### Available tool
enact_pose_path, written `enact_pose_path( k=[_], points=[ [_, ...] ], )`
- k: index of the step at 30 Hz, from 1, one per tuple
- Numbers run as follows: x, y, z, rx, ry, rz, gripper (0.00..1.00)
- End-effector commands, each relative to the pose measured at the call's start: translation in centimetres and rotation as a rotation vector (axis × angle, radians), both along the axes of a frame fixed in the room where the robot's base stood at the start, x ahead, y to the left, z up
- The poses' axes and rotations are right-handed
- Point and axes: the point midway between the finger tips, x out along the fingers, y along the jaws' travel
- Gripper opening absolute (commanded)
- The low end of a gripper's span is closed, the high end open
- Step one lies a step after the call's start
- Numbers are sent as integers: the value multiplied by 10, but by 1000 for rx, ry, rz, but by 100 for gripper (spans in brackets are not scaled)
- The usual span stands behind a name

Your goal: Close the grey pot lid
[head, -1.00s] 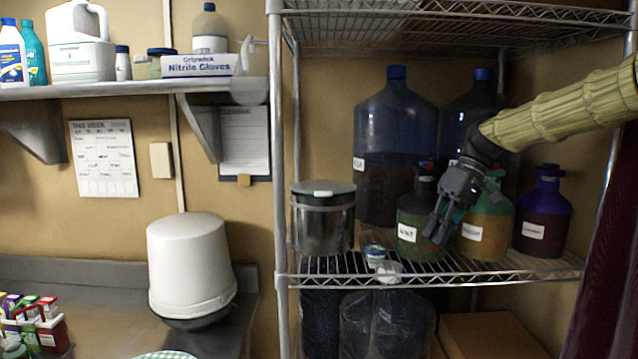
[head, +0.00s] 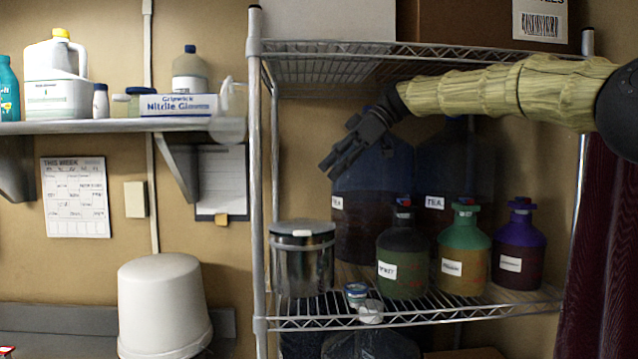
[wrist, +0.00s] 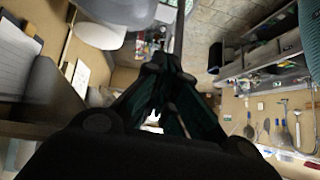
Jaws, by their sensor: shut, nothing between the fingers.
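The grey metal pot (head: 304,268) stands at the left end of the wire rack's middle shelf in the head view. Its lid (head: 302,229), grey with a white tab at the front, lies over the top of the pot. A dark band shows under the lid's edge; I cannot tell whether it is fully closed. My gripper (head: 328,168) is above the pot and slightly to its right, pointing down and left, clear of the lid. It is shut and empty. The wrist view shows its fingers together (wrist: 158,105); I cannot make out the pot there.
Several labelled jugs, including a green one (head: 402,252) and a purple one (head: 519,248), stand right of the pot. A large blue carboy (head: 375,205) is behind. Small containers (head: 357,294) sit at the shelf's front. The upper rack shelf (head: 330,52) is above my gripper.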

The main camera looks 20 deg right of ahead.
Motion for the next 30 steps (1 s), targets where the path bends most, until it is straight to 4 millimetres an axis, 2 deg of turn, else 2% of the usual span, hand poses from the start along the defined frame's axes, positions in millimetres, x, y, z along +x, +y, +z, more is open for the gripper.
enact_pose_path(
  k=[16,24,30],
  points=[
    [6,63,-60,-3,3,-1,0],
    [3,62,-92,-1,3,-1,0],
    [2,62,-100,-1,2,-3,0]
  ],
)
